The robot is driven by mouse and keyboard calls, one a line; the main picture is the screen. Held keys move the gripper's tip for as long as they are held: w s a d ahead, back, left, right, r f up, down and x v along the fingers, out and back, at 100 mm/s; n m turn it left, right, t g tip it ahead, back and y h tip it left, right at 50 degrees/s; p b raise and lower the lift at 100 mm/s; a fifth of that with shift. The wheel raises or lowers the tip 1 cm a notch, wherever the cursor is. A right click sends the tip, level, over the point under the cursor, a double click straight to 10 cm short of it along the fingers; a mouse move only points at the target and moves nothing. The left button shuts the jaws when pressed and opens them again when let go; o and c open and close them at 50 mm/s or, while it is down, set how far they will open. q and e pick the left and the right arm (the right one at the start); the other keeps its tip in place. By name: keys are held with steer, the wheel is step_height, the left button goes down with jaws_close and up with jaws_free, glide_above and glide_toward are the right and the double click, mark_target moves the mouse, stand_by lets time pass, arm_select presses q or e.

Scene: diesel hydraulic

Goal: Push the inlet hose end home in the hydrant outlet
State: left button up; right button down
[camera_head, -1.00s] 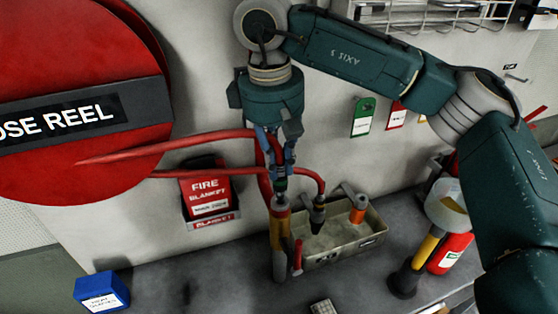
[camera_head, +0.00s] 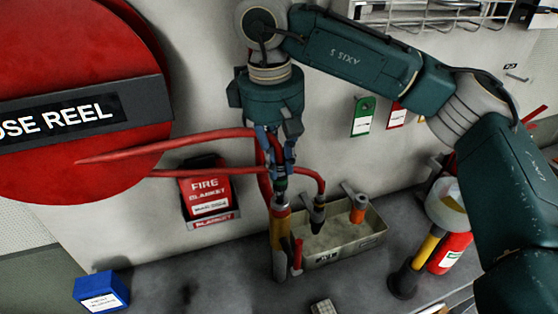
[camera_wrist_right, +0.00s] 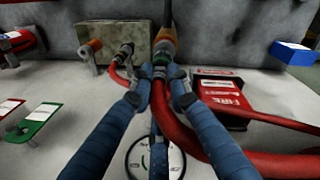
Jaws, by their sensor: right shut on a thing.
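My right gripper (camera_head: 280,180) points down and is shut on the inlet hose end (camera_wrist_right: 163,73), a grey coupling with red hose beside it. Directly below is an upright yellow, orange-topped pipe (camera_head: 279,225), apparently the hydrant outlet. The coupling lines up with its top and appears to meet it; how deep it sits is hidden by the fingers. In the right wrist view the gripper (camera_wrist_right: 160,75) has both blue fingers against the coupling, and the orange collar shows just beyond. My left gripper is not in view.
A red hose reel (camera_head: 80,160) fills the left. A grey metal box (camera_head: 350,245) stands close right of the pipe, with a dark hose nozzle (camera_head: 318,212) at it. A fire blanket case (camera_head: 206,190) hangs behind. A blue box (camera_head: 102,291) and red extinguisher (camera_head: 450,252) stand farther off.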

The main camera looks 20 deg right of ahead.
steer(key=shift+f+b, duration=1.15)
steer(key=shift+f, duration=0.35)
steer(key=c, duration=1.6)
jaws_free()
steer(key=shift+o, duration=0.2)
steer(key=shift+r, duration=0.15)
